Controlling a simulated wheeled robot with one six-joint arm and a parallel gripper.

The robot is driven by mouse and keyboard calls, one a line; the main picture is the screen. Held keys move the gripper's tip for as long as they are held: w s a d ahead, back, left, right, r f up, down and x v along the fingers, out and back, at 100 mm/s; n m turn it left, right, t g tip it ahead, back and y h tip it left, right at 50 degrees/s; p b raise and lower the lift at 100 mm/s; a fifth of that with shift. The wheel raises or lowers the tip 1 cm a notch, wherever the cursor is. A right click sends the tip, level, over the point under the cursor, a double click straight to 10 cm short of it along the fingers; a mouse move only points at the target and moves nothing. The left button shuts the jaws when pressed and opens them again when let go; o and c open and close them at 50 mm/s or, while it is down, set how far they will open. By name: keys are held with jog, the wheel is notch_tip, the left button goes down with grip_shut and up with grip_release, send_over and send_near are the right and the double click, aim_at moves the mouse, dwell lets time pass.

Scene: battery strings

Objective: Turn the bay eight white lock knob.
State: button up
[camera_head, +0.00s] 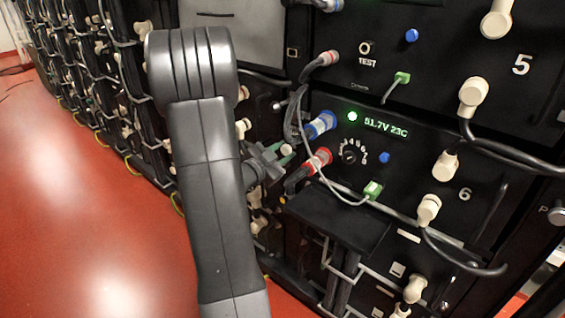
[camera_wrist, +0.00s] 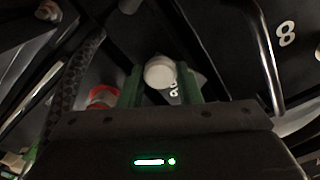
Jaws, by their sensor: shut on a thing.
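A white lock knob (camera_wrist: 160,72) is between the two green fingers of my gripper (camera_wrist: 162,86) in the wrist view. The fingers are shut on its sides. In the head view my gripper (camera_head: 272,160) reaches the rack front just left of the blue and red connectors of bay 6. The knob in its jaws is mostly hidden there by my gripper. I cannot tell how far the knob is turned.
Bay 6 has a blue connector (camera_head: 320,125), a red connector (camera_head: 318,162) and a grey cable (camera_head: 335,192) close to my gripper. A black shelf (camera_head: 338,222) juts out below. In the wrist view, a red-ringed connector (camera_wrist: 103,95) sits left of the fingers. Red floor (camera_head: 90,210) is free at left.

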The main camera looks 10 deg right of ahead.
jog(key=m+b, duration=0.4)
jog(key=shift+f+m, duration=0.15)
jog(key=shift+m, duration=0.25)
jog(key=shift+b, duration=0.3)
jog(key=o, duration=1)
jog(key=shift+c, duration=0.2)
jog(key=p+v, duration=0.2)
jog(key=v, duration=1.2)
jog(key=shift+p, duration=0.35)
jog(key=shift+d, duration=0.2)
